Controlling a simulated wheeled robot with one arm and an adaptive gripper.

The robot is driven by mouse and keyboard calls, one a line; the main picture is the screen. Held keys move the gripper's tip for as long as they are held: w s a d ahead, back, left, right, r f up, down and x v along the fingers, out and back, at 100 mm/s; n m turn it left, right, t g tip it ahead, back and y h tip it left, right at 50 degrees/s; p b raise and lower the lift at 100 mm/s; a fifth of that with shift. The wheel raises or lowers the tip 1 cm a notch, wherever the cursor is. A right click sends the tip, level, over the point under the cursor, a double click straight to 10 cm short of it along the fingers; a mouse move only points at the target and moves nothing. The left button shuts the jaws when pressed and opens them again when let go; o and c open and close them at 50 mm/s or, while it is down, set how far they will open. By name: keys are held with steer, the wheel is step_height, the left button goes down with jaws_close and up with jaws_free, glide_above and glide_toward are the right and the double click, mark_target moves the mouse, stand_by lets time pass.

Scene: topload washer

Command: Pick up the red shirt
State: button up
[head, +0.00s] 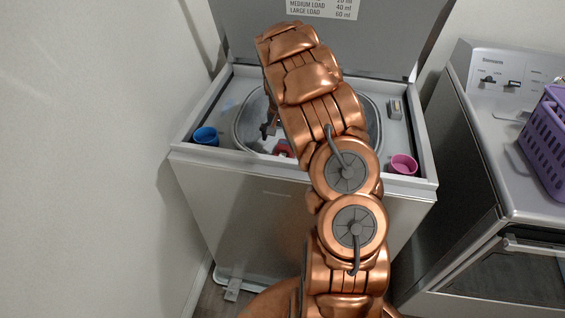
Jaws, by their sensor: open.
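A small red piece of cloth, likely the red shirt (284,149), shows inside the washer's tub, near its front edge; most of it is hidden behind my arm. The topload washer (240,190) stands ahead with its lid (390,40) up. My arm reaches over the washer opening. My gripper (268,129) is open, at the left side of the tub opening, above and left of the red cloth; only part of it shows. I cannot tell whether it touches the cloth.
A blue cup (205,136) stands at the washer's left front corner and a pink cup (403,164) at its right front. A second appliance (490,150) with a purple basket (546,140) stands at right. A wall (80,160) closes the left side.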

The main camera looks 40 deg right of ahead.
mark_target(283, 155)
steer(key=shift+w+d+f, duration=0.3)
steer(key=shift+f, duration=0.3)
steer(key=shift+s+d+f+p, duration=0.15)
steer(key=shift+f+p, duration=0.5)
steer(key=shift+f, duration=1.3)
steer(key=shift+s+f+p, duration=0.15)
steer(key=shift+f+p, duration=0.5)
steer(key=shift+f, duration=1.25)
steer(key=c, duration=1.5)
